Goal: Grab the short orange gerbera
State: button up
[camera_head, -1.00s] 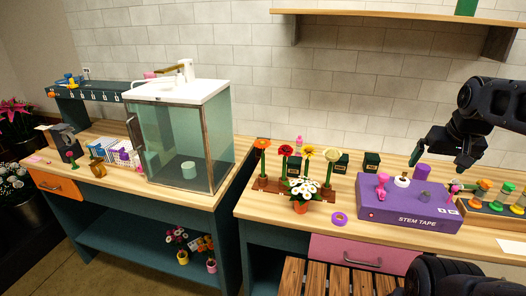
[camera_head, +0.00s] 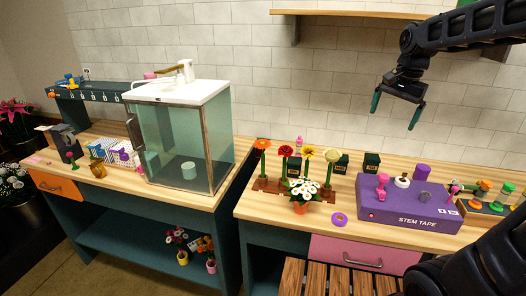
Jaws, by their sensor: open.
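An orange-headed flower (camera_head: 262,144) stands upright on a green stem at the left end of a row in a brown wooden rack (camera_head: 270,186) on the right-hand bench. Orange blooms (camera_head: 206,243) also show among pots on the low shelf at left. I cannot tell for sure which orange flower is a short gerbera. My gripper (camera_head: 396,112) is open and empty, fingers pointing down, high above the bench and well to the right of the rack.
A potted white daisy (camera_head: 303,191) stands in front of the rack. Dark green boxes (camera_head: 371,162) stand behind it. A purple stem tape box (camera_head: 400,213) and a purple tape roll (camera_head: 339,219) lie to the right. A glass cabinet (camera_head: 190,140) stands on the left bench.

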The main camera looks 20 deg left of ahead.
jog(key=w+a+m+g+h, duration=0.1)
jog(key=w+a+m, duration=0.2)
jog(key=w+a, duration=0.5)
jog(key=m+h, duration=0.5)
jog(key=m, duration=0.4)
send_over(260, 141)
jog(key=a, duration=0.2)
notch_tip(260, 141, down, 6)
notch_tip(260, 141, down, 7)
jog(key=shift+w+d+f, duration=0.1)
jog(key=shift+w+f, duration=0.05)
jog(key=shift+y, duration=0.3)
jog(key=shift+x, duration=3.6)
jog(key=shift+d, duration=0.1)
jog(key=c, duration=0.9)
